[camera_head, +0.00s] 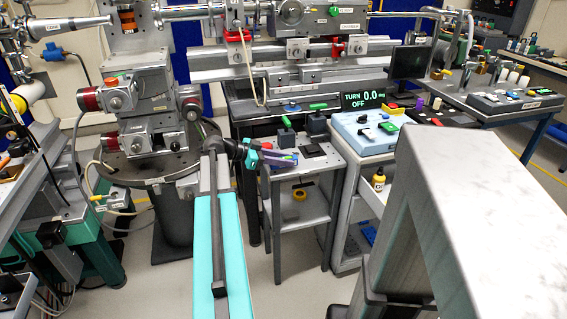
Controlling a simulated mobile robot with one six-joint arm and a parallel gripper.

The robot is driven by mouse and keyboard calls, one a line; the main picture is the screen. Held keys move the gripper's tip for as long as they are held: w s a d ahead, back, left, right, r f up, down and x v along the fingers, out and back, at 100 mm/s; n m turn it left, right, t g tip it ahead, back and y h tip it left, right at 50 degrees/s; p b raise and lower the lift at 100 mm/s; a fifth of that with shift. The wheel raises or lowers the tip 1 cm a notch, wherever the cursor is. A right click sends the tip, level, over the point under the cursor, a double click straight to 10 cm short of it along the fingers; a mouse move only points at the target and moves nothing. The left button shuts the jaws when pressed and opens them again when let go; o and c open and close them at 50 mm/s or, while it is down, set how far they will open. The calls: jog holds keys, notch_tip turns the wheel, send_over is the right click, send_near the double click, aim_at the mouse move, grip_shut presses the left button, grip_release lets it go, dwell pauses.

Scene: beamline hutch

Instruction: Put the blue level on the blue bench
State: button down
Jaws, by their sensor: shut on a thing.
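My gripper (267,155) is near the middle of the view, at the end of my arm, over the left side of a small grey table (308,170). Its teal-tipped fingers are shut on a small violet-blue bar (281,159). The bar is small and partly hidden by the fingers; I cannot make out a vial, so I cannot be sure it is the blue level. A bench with a blue frame (541,135) stands at the far right, away from my gripper. Its grey top carries several small items.
A cart with a light-blue control box (365,132) and a TURN display (363,101) stands right of the small table. A round-based instrument stand (137,150) is on the left. Beamline rails run behind. Open floor (545,178) shows at the right.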

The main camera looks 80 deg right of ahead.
jog(key=shift+r, duration=0.6)
jog(key=shift+a+r, duration=0.4)
jog(key=shift+r, duration=0.15)
jog(key=w+a+r, duration=0.1)
jog(key=w+a, duration=0.1)
jog(key=a, duration=1.3)
jog(key=shift+w+r, duration=0.15)
jog(key=shift+r, duration=0.05)
